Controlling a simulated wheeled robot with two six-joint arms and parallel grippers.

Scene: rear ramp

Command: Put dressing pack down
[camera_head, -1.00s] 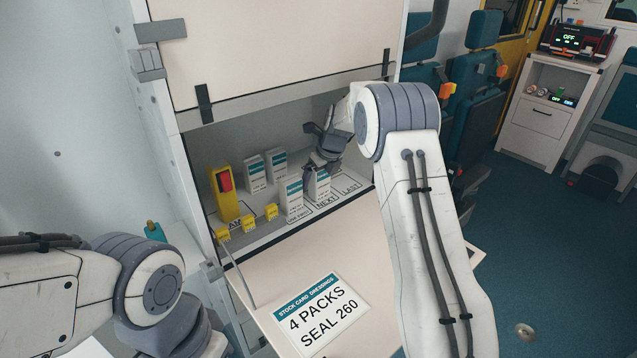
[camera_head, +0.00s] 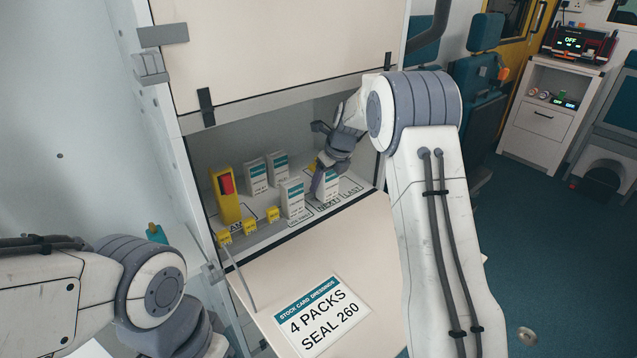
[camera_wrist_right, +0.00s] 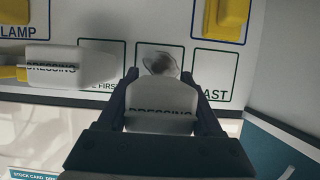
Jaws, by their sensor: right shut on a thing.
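My right gripper (camera_head: 333,166) is in the open locker, shut on a white dressing pack with a teal top (camera_head: 331,186). In the right wrist view the same pack (camera_wrist_right: 160,115) sits between the two fingers, its "DRESSING" print facing the camera. It is at the outlined space between the "USE FIRST" and "LAST" spaces; the head view shows "NEXT" printed by it. I cannot tell whether its base touches the shelf. Another dressing pack (camera_head: 292,198) stands to its left, with two more packs (camera_head: 257,176) (camera_head: 278,166) behind. My left gripper is out of view.
A yellow item with a red part (camera_head: 227,194) stands at the shelf's left, with small yellow clips (camera_head: 250,226) along the front. The "LAST" space (camera_wrist_right: 214,75) is empty. The lowered flap (camera_head: 375,240) carries a stock card (camera_head: 322,310).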

